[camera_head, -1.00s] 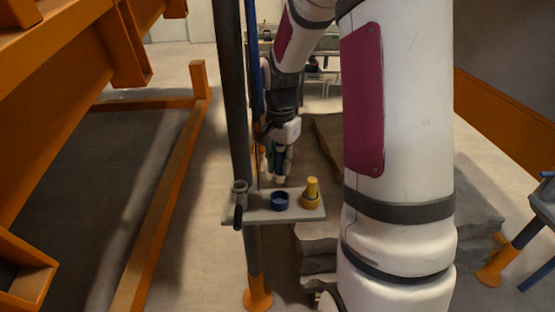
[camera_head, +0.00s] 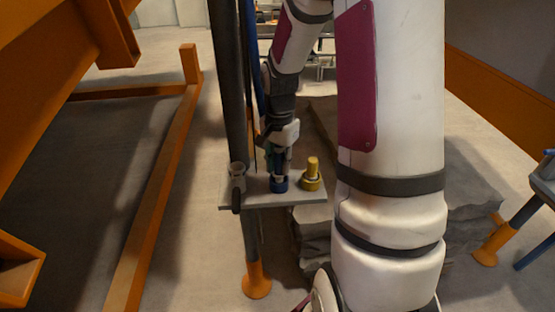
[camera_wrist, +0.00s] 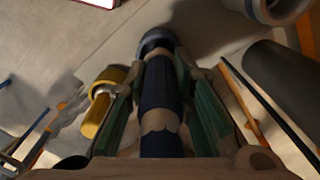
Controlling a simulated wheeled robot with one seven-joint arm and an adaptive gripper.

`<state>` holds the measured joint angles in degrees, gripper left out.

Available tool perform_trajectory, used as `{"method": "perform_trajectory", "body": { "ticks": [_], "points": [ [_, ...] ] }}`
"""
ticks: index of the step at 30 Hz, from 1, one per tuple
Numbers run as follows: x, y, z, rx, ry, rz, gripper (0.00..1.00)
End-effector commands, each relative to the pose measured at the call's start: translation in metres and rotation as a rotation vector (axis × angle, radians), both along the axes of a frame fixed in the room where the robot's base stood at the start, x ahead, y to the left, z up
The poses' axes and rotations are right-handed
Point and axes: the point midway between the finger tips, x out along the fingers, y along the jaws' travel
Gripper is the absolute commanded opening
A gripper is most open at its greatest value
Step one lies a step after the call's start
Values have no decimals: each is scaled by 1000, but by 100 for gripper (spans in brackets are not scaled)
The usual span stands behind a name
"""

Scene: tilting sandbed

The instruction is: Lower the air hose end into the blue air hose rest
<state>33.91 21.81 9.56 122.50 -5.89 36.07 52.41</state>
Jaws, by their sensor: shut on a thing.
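My gripper (camera_head: 278,158) points down over the small grey shelf (camera_head: 308,197). It is shut on the dark blue air hose end (camera_wrist: 160,97), with a green-padded finger on either side in the wrist view. The blue air hose rest (camera_head: 279,186) is a short ring on the shelf, directly below my gripper. The hose end's tip meets the rest, whose rim (camera_wrist: 153,36) shows around the tip in the wrist view. How deep the tip sits inside is hidden.
A yellow plug (camera_head: 313,164) stands in a yellow rest (camera_head: 311,183) just right of the blue one. A grey cup-like holder (camera_head: 238,171) is at the shelf's left end, by a dark post (camera_head: 230,95). Orange frame beams (camera_head: 165,190) stand farther left.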

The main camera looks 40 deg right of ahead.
Motion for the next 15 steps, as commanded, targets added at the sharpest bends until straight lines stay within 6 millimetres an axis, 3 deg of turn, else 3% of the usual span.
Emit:
{"method": "perform_trajectory", "body": {
  "ticks": [14, 15],
  "points": [
    [0, 0, -5, -1, 0, 1, 0],
    [0, 0, -5, -1, 0, 1, 26]
  ]
}}
